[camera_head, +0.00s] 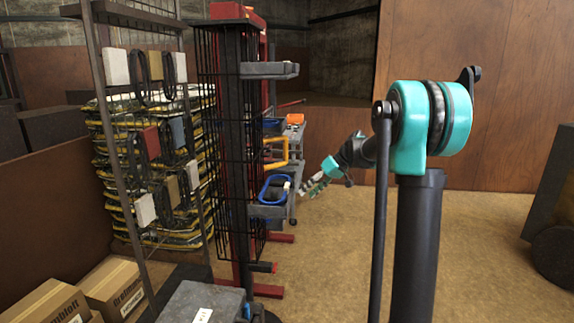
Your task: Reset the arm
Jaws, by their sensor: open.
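My arm, teal and black, rises on a dark column at the right of the head view and reaches away toward the left. My gripper (309,187) is at the far end of the arm, small in the view, just right of the red lift. It is open, and I see nothing between its fingers. The red lift (241,262) stands upright at the centre with a black mesh guard (217,130) around its column.
A rack (103,120) with hanging belts and boxes stands at the left. Cardboard boxes (112,282) lie at the lower left. A grey case (197,303) is at the bottom centre. A dark wheeled machine (555,215) stands at the right edge. The floor (485,265) between is clear.

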